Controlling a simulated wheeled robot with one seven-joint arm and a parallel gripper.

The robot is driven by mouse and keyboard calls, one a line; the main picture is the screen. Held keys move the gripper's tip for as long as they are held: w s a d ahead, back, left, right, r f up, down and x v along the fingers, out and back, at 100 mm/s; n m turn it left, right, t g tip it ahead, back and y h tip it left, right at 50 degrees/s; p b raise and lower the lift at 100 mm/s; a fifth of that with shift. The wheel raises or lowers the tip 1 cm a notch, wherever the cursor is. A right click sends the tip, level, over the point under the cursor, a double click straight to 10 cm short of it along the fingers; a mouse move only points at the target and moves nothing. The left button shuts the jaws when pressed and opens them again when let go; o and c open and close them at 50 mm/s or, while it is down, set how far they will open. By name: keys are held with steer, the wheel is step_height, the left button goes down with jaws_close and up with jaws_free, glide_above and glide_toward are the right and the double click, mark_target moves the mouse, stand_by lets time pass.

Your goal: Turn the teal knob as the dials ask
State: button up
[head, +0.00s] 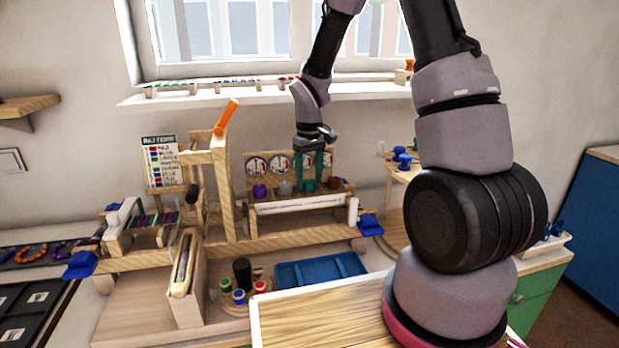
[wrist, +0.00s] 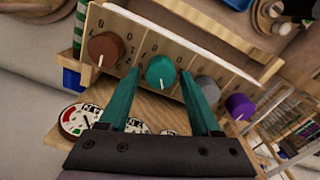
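The teal knob (head: 309,187) sits in a row on the wooden panel, between a grey knob (head: 285,188) and a brown knob (head: 334,183); a purple knob (head: 260,191) is at the left end. The teal knob (wrist: 160,72) also shows in the wrist view, with a white pointer line. My gripper (head: 313,177) points down over it, its teal fingers one on each side with a visible gap, so it is open and holds nothing. Round dials stand behind the knobs; one dial (wrist: 80,119) shows red and green bands. My fingers partly hide the dials behind the teal knob.
A wooden post with an orange handle (head: 227,116) stands left of the panel. A blue tray (head: 320,270) lies in front, beside a round stand with spools. A pattern chart (head: 160,161) is at the left. The window sill is behind.

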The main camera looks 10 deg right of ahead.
mark_target(310, 181)
stand_by(0.3)
step_height(310, 181, up, 11)
stand_by(0.5)
steer(key=shift+f, duration=0.1)
steer(key=s+d+r+m+t+y, duration=0.1)
steer(key=s+d+r+m+t, duration=0.2)
steer(key=s+r, duration=0.6)
steer(key=s+d+r+m+t+y, duration=0.1)
steer(key=s+d+r+m+t, duration=0.2)
steer(key=s+r, duration=0.6)
steer(key=s+m+t, duration=0.1)
steer(key=s+m, duration=0.1)
steer(key=shift+s+r, duration=0.2)
steer(key=shift+s, duration=0.2)
